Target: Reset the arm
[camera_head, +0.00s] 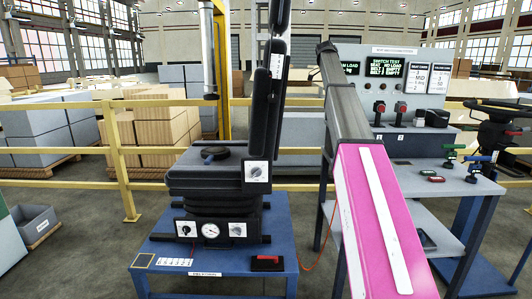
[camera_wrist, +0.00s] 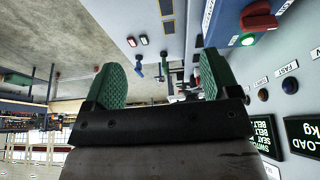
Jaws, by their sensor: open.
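My gripper (camera_wrist: 162,80) shows in the wrist view with its two green-padded fingers wide apart. Nothing is held between them. Past the fingers lies a pale bench surface (camera_wrist: 110,25) with small red and blue controls on it, seen upside down. A red knob (camera_wrist: 258,18) on a box and a dark display (camera_wrist: 262,132) are to the right of the gripper. In the head view my arm (camera_head: 375,225) rises from the lower right toward the upper middle. The gripper itself cannot be made out there.
A grey control panel (camera_head: 415,65) with displays and red-topped switches stands behind the bench (camera_head: 470,185) at the right. A steering wheel (camera_head: 500,110) is at the far right. A black seat (camera_head: 215,180) sits on a blue trolley (camera_head: 220,262). A yellow railing (camera_head: 125,170) runs behind.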

